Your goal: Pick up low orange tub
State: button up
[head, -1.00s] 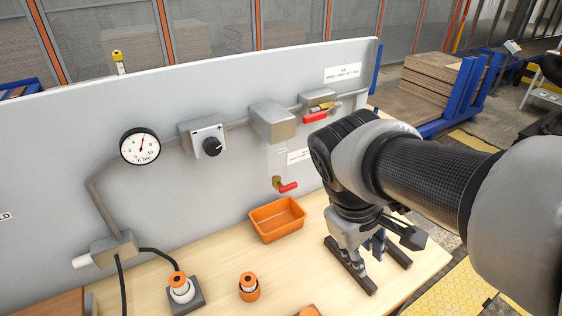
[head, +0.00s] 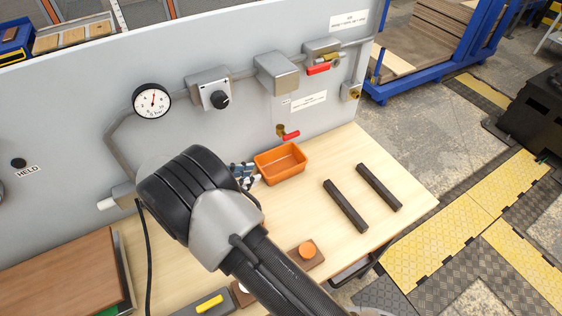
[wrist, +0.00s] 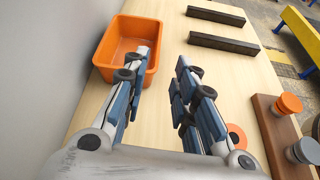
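The low orange tub (head: 281,163) is an open rectangular box, standing upright on the wooden bench against the grey panel. It looks empty. In the wrist view, the tub (wrist: 108,47) is at the upper left. My gripper (wrist: 163,62) is open, with blue-padded fingers and bare wood visible between them. Its left finger overlaps the tub's right side in this view; I cannot tell whether they touch. In the head view, the blue fingers (head: 243,174) show just left of the tub, partly hidden behind my wrist.
Two dark bars (head: 345,206) (head: 379,187) lie right of the tub. A red-handled valve (head: 289,134) sticks out of the panel above it. A brown block with an orange top (head: 307,251) is near the front edge. Bare bench (head: 290,207) lies between.

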aim_at(292, 169)
jog(key=b+x, duration=0.3)
jog(key=x, duration=1.4)
jog(key=shift+w+f, duration=0.2)
jog(key=shift+w, duration=0.05)
grip_shut()
